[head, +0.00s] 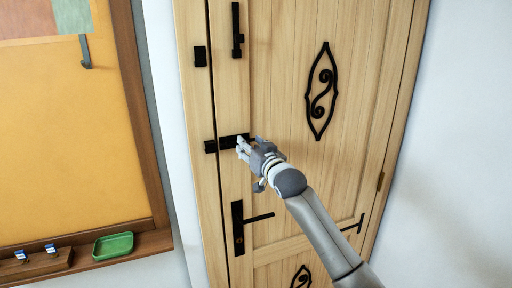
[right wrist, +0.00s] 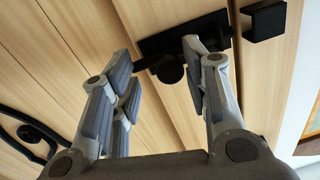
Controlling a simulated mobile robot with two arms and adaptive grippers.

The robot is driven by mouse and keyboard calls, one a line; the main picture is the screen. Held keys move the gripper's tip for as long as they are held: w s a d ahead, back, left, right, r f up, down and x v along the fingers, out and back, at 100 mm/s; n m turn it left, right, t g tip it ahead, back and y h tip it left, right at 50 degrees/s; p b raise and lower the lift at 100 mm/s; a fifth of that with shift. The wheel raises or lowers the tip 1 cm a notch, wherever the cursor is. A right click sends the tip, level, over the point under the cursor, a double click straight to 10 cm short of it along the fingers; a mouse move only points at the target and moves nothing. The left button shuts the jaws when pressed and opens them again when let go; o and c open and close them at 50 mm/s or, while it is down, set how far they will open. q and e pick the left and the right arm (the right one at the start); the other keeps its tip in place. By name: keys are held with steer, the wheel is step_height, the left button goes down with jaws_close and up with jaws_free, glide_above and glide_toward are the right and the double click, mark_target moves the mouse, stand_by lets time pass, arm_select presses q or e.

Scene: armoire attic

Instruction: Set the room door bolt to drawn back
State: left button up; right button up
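The wooden room door (head: 285,60) fills the middle of the head view and is closed. Its black bolt (head: 230,141) lies horizontally at mid-height, with the black keeper (head: 210,146) just left of it. In the right wrist view, the bolt plate (right wrist: 160,42) has a round dark knob (right wrist: 170,70), and the keeper (right wrist: 265,20) is at upper right. My right gripper (head: 243,148) is at the bolt. Its fingers (right wrist: 160,66) are spread, with the knob showing between them; contact is unclear. My left gripper is out of view.
A black door handle (head: 240,225) sits below the bolt. Above are an upright black fitting (head: 237,30) and a small block (head: 200,56). Left of the door hangs an orange board (head: 70,130) with a ledge holding a green tray (head: 113,246). The right wall is bare.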

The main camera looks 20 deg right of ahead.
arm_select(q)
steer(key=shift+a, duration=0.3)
arm_select(e)
steer(key=s+d, duration=0.1)
steer(key=s, duration=1.1)
steer(key=shift+d, duration=0.15)
